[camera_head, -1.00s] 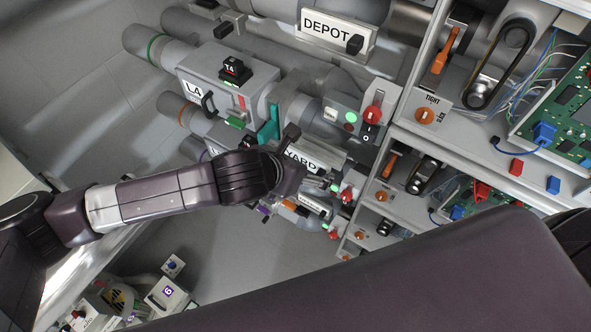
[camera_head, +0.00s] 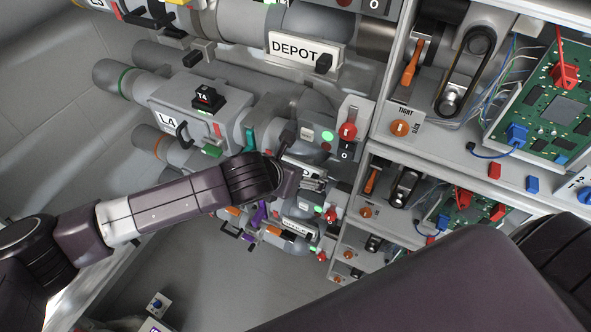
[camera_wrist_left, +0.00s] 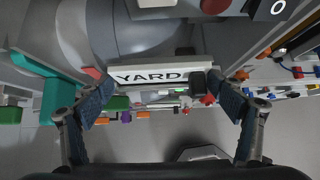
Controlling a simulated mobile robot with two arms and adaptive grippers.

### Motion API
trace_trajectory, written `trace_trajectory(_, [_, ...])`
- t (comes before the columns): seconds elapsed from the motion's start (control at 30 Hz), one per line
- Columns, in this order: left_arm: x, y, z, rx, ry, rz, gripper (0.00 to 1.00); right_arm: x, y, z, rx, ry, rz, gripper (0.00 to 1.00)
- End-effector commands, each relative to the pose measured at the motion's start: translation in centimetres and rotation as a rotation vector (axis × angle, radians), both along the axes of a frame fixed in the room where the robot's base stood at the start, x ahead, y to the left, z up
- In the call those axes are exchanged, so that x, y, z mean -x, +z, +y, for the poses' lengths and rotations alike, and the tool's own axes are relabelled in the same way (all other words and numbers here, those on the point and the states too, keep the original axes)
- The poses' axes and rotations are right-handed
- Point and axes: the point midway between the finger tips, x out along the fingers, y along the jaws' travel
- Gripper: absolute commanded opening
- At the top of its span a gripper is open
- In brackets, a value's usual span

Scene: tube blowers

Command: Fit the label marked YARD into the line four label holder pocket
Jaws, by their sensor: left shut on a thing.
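The YARD label (camera_wrist_left: 150,77) is a white plate with black letters, upright and level in the left wrist view. It lies between the fingers of my left gripper (camera_wrist_left: 165,100), which is shut on it. A black block (camera_wrist_left: 199,82) stands at the label's right end. A grey pipe body (camera_wrist_left: 150,30) lies right behind the label. In the head view my left gripper (camera_head: 296,168) is at the pipe line below the DEPOT line, and hides most of the label. I cannot tell whether the label sits in a holder pocket. My right gripper is out of view.
A DEPOT label (camera_head: 294,47) sits in its holder on the line above. A panel with a red knob (camera_head: 347,131) and a teal lever (camera_head: 250,139) flank my left gripper. More pipe lines (camera_head: 290,232) lie below. Shelves with circuit boards (camera_head: 545,105) stand at right.

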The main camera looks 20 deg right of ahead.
Motion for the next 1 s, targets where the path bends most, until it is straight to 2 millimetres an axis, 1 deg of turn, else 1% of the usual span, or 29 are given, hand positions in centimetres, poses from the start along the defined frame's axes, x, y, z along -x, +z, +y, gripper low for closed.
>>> trace_trajectory(0.1, [0.01,-0.36,-0.01,0.001,0.000,-0.001,0.58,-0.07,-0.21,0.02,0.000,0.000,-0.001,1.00])
trace_trajectory(0.57, [0.03,-0.43,0.00,0.000,0.000,0.000,0.58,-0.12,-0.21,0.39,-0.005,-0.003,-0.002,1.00])
trace_trajectory(1.0, [0.04,-0.95,0.00,0.000,0.000,0.000,0.58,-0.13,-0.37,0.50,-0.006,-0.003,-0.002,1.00])
